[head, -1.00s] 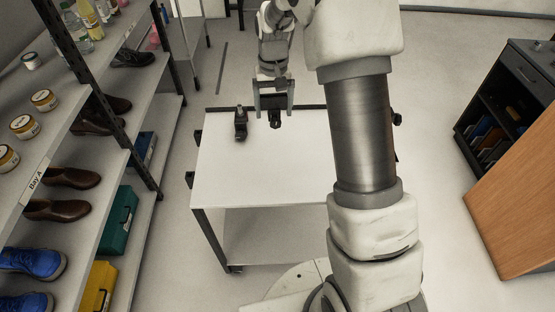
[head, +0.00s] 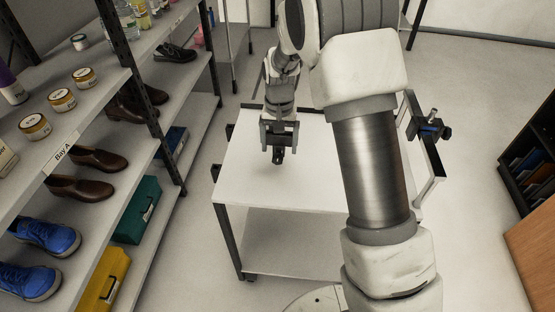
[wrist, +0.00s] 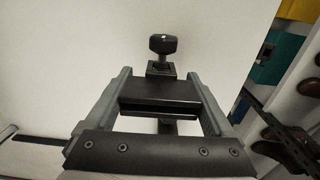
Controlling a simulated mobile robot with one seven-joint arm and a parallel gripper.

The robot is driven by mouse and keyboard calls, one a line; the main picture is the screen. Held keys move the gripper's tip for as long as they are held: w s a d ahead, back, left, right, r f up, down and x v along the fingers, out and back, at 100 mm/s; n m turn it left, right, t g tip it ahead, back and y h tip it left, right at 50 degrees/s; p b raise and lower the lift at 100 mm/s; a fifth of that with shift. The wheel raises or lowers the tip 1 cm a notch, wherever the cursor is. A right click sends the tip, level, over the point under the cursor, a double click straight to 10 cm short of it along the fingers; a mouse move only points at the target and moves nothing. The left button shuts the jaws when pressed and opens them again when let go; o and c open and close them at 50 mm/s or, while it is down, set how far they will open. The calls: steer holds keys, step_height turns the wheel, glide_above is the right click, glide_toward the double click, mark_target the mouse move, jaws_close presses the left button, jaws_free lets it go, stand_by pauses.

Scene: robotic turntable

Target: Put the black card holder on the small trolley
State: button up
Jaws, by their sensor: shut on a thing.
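The black card holder (wrist: 158,90) is between the two fingers of my gripper (wrist: 160,100), spanning the gap in the wrist view. A black knob on a short neck (wrist: 163,45) stands out past it; I cannot tell if it is part of the holder. In the head view my gripper (head: 279,136) points down over the far left part of the small trolley's white top (head: 290,185). The dark held piece (head: 278,156) shows below the fingers. Whether it touches the top is not clear.
A shelf unit with jars (head: 62,99), brown shoes (head: 98,158), blue shoes (head: 45,236) and boxes stands left of the trolley. A black and blue clamp-like fitting (head: 430,128) is at the trolley's right edge. The near part of the top is clear; my arm hides its right part.

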mark_target(276, 153)
steer(key=shift+s+a+f, duration=0.4)
steer(key=shift+s+a, duration=0.05)
steer(key=shift+f+b, duration=0.4)
steer(key=shift+f, duration=1.55)
